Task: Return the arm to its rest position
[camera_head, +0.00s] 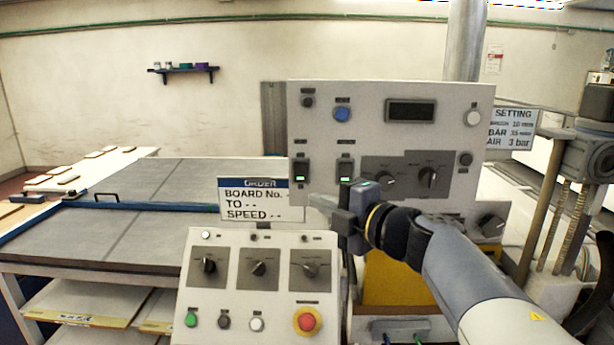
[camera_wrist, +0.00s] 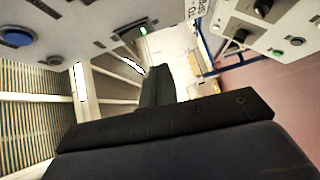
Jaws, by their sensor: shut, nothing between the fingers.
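My arm reaches in from the lower right in the head view. My gripper (camera_head: 324,204) points left, in front of the upright control panel (camera_head: 455,110) and above the sloped console (camera_head: 235,290). Its fingers are shut with nothing held. In the wrist view the dark fingers of my gripper (camera_wrist: 157,84) show at the middle, close together and empty. The gripper is near the right edge of the order sign (camera_head: 245,205); whether it touches the sign or panel cannot be told.
The sloped console has knobs, buttons and a red stop button (camera_head: 307,320). A grey table (camera_head: 80,235) with a blue edge lies to the left. A machine with a spring column (camera_head: 585,155) stands at the right, close to my arm. A setting sign (camera_head: 513,128) stands behind.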

